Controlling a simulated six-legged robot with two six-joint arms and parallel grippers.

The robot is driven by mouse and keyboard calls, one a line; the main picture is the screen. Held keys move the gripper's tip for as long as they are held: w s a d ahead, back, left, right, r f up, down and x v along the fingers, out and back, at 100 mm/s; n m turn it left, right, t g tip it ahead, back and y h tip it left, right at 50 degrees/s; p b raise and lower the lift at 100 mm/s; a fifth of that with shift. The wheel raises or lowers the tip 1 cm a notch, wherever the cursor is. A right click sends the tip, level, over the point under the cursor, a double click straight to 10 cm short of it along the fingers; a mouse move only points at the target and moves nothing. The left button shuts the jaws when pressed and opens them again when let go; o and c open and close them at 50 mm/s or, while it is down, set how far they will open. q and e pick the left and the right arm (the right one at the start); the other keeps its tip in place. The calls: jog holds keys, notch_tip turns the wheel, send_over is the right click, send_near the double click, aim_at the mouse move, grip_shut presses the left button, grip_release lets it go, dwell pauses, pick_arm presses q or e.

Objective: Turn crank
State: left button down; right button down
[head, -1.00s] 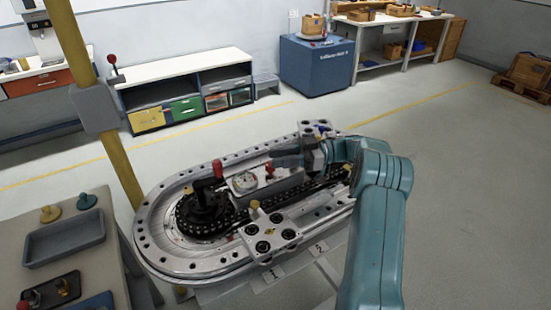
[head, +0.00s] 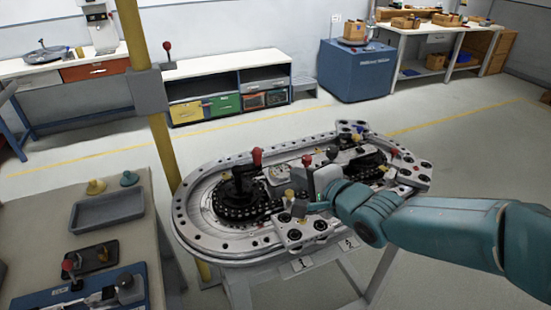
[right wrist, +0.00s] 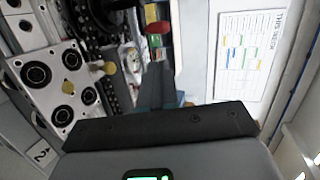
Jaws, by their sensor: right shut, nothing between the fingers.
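The crank (head: 240,183) is a black arm standing on a dark toothed hub at the left end of the oval ring track (head: 200,232). Its red knob (head: 257,157) points up. In the right wrist view the red knob (right wrist: 158,28) shows beyond the finger tips. My right gripper (head: 307,186) is over the middle of the track, to the right of the crank and apart from it. It is shut and empty, and its narrow dark fingers (right wrist: 156,75) show in the right wrist view. My left gripper is not in view.
A bench with a grey tray (head: 108,211) and small knobs stands at the left. A yellow post (head: 163,150) rises just left of the track. Metal plates with black rollers (head: 296,235) sit on the track beside my gripper. The floor behind is clear.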

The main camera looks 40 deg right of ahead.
send_near(260, 152)
jog(key=f, duration=0.1)
jog(key=shift+r+p+x, duration=0.2)
jog(key=shift+p+x, duration=0.25)
jog(key=shift+x, duration=1.1)
jog(key=shift+r+p+x, duration=0.25)
jog(key=shift+p+x, duration=0.2)
jog(key=shift+x, duration=1.1)
jog(key=shift+w, duration=0.1)
